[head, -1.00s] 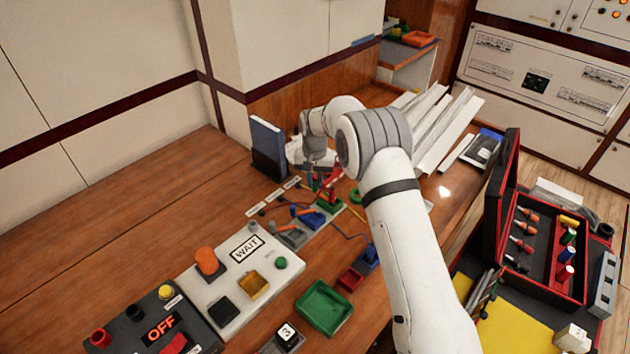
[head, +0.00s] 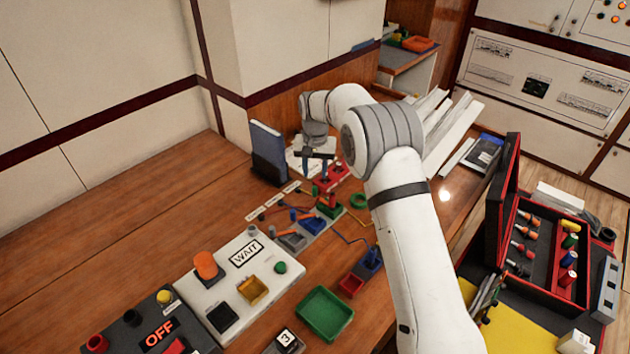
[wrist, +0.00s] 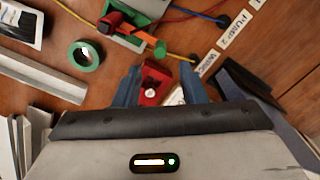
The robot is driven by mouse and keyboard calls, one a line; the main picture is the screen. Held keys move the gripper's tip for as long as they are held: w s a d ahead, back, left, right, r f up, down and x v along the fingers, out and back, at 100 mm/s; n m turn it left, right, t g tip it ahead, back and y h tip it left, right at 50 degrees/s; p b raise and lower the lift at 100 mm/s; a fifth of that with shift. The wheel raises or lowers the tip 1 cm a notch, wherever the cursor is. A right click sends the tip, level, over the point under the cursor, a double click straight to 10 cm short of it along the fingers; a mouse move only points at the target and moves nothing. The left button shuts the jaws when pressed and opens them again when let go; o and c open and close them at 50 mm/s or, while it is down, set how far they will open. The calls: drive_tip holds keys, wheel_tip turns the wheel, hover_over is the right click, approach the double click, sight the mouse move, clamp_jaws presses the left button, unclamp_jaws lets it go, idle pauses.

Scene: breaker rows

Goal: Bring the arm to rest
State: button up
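My gripper (head: 319,176) hangs pointing down over the back of the wooden bench, above a red breaker base (head: 336,176). In the wrist view its two blue-grey fingers (wrist: 160,75) stand apart with nothing held between them. The red base (wrist: 152,84) shows in the gap, beyond the fingers. A green base with a red and orange lever (head: 328,208) sits just in front, and blue (head: 313,223) and grey (head: 291,241) bases follow in the row. My arm hides part of the bench to the right.
A blue binder in a dark holder (head: 268,150) stands close left of the gripper. A green tape ring (head: 359,201) and pale metal channels (head: 450,135) lie to the right. An open red toolbox (head: 540,245) stands at far right.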

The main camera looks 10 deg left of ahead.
drive_tip(key=shift+r, duration=0.9)
drive_tip(key=shift+f, duration=0.1)
